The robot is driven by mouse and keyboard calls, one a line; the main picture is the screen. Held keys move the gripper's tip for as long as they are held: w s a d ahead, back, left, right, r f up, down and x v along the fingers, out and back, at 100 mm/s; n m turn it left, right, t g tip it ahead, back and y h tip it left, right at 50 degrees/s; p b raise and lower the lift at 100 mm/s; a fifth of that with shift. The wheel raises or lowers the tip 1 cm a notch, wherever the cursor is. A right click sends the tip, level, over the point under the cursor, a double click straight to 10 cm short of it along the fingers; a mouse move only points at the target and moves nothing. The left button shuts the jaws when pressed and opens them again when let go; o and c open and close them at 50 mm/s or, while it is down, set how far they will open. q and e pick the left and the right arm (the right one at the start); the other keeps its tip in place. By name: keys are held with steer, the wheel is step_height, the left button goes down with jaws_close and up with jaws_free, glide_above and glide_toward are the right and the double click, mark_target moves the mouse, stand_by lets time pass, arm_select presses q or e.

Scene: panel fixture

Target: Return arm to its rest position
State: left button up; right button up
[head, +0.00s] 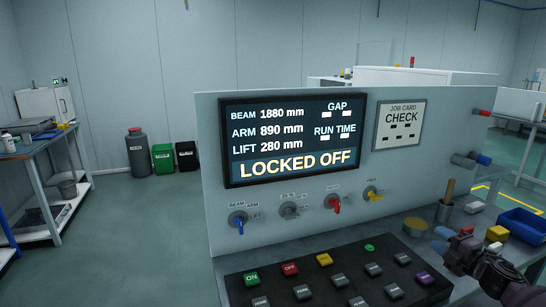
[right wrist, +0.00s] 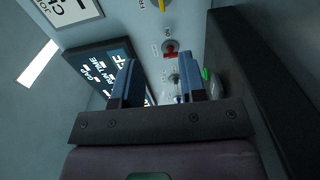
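My right gripper (head: 448,243) comes in from the lower right of the head view, over the right end of the console and beside the button panel. In the right wrist view its two blue-grey fingers (right wrist: 158,88) stand apart with nothing between them. That view looks at the panel, tilted, with the screen (right wrist: 100,72) and a red knob (right wrist: 170,48) beyond the fingers. In the head view the screen (head: 290,137) reads LOCKED OFF, with BEAM 1880 mm, ARM 890 mm and LIFT 280 mm. My left gripper is not in view.
The sloped button panel (head: 335,283) carries several coloured buttons. Blue, grey, red and yellow knobs line the upright panel (head: 400,188). A blue bin (head: 522,224), a metal cup (head: 444,211) and a yellow block (head: 497,234) stand near my right gripper.

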steer(key=s+d+r+n, duration=0.1)
steer(key=d+r, duration=0.3)
steer(key=d, duration=0.2)
steer(key=s+a+f+m+g+h, duration=0.15)
steer(key=s+f+m, duration=0.25)
steer(key=s+f, duration=0.55)
steer(key=s+a+f+m+g+h, duration=0.1)
steer(key=s+f+m+g+h, duration=0.15)
steer(key=s+f, duration=0.7)
steer(key=s+a+f+m+g+h, duration=0.1)
steer(key=s+a+m+g, duration=0.15)
steer(key=s, duration=0.95)
steer(key=s+a+f+m+g+h, duration=0.1)
steer(key=s+a+m, duration=0.15)
steer(key=s, duration=0.85)
arm_select(q)
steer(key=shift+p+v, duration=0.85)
steer(key=shift+p, duration=0.15)
arm_select(e)
steer(key=a+f+m+t, duration=0.1)
steer(key=a+f+m, duration=0.1)
steer(key=a+m, duration=0.8)
steer(key=shift+s+a+f, duration=0.3)
steer(key=shift+s+a, duration=0.05)
steer(key=shift+a, duration=3.2)
